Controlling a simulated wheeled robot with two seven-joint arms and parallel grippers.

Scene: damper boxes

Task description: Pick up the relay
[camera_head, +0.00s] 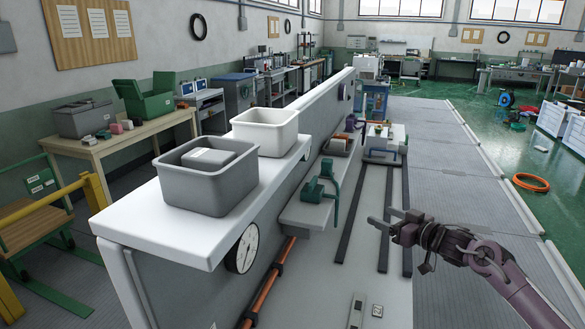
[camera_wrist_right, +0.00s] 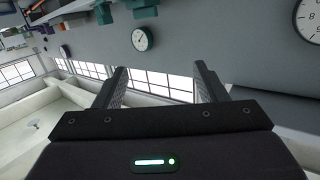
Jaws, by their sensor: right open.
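No thing in view is clearly a relay. A grey box with a white label (camera_head: 208,157) lies in the grey bin (camera_head: 190,190) on the white ledge. Two small items, a narrow pale plate (camera_head: 357,311) and a small square piece (camera_head: 377,310), are on the light surface at the bottom of the head view. My right gripper (camera_head: 381,221) is open and empty above the dark rails, well to the right of the bins. In the right wrist view its two fingers (camera_wrist_right: 161,76) stand apart with nothing between them. My left gripper is not in view.
A white bin (camera_head: 265,131) stands behind the grey bin. A round gauge (camera_head: 242,249) hangs below the ledge. A green device (camera_head: 318,187) sits on a lower shelf. A side table with green boxes (camera_head: 150,96) is at the left. The grey floor mat at the right is clear.

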